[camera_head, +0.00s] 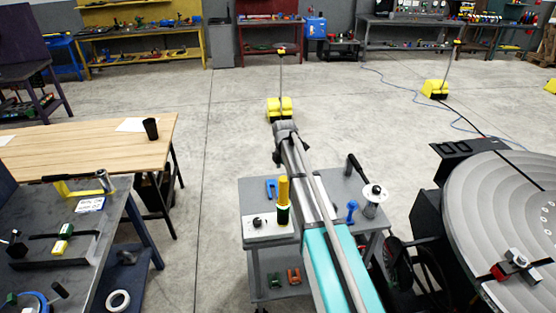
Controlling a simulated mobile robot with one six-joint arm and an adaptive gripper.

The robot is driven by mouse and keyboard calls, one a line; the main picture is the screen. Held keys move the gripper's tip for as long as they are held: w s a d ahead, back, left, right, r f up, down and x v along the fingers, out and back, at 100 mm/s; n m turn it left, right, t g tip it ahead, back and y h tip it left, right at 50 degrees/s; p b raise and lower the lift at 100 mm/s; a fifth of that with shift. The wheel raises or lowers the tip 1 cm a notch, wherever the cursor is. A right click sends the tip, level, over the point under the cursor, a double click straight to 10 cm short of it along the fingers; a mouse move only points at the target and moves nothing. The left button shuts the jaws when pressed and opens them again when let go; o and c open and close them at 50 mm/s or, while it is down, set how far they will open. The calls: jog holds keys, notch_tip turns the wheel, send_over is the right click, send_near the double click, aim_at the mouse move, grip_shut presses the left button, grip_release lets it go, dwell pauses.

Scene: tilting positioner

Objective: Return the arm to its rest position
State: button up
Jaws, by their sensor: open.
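My arm (305,185) reaches from the bottom middle of the head view up and away, over a grey cart. Its grey links lie close together and end in a rounded joint near the picture's middle. My gripper cannot be made out in this view. The tilting positioner (490,205) stands at the right, with a large round grooved grey plate. A small clamp-like fixture with a red part (512,262) sits on the plate. My arm is apart from the plate.
The grey cart (250,190) beneath my arm holds a yellow-and-black bottle (283,200) and several tools. A wooden table (80,145) and a grey bench (115,225) stand left. Yellow-based posts (280,108) (435,89) stand beyond. Open floor (215,130) lies between.

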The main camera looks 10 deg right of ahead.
jog(key=s+m, duration=2.2)
jog(key=s, duration=0.5)
notch_tip(320, 180, down, 16)
jog(key=s+b, duration=0.2)
jog(key=b, duration=1.4)
jog(key=shift+a, duration=0.3)
